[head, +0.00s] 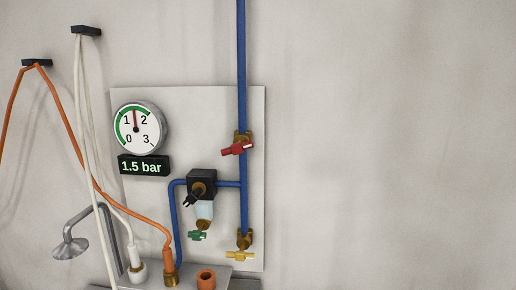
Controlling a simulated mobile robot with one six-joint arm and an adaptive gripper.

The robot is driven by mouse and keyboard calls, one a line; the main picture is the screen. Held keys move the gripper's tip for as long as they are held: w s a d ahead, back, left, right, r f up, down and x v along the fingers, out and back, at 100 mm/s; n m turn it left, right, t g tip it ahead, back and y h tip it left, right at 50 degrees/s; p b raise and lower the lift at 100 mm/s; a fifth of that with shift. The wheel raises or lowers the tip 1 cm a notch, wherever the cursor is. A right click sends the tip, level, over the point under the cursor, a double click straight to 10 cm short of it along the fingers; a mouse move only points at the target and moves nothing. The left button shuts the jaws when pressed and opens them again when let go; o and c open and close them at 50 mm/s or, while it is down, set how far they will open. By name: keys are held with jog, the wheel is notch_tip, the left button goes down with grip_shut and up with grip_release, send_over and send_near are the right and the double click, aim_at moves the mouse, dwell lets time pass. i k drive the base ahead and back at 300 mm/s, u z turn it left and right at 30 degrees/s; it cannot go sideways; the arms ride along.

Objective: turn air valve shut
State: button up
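A blue pipe (242,60) runs down the wall panel. A brass valve body with a red handle (237,148) sits on it, the handle lying crosswise and slightly tilted. A yellow handle (241,256) is on a brass fitting at the pipe's lower end. A small green handle (197,235) is under the clear bowl of the black regulator (202,183). No label shows which one is the air valve. The round gauge (137,128) has its needle between 1 and 2, and the display (143,166) reads 1.5 bar. My gripper is not in view.
Orange (75,137) and white (84,120) hoses hang from black wall hooks at the left. A grey shower-like head (70,247) and a ledge with an orange-topped fitting (206,279) are at the lower left. The wall right of the panel is bare.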

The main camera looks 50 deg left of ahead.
aim_at(238, 148)
jog(key=z, duration=0.3)
jog(key=k, duration=1.7)
jog(key=u, duration=0.8)
jog(key=i, duration=0.95)
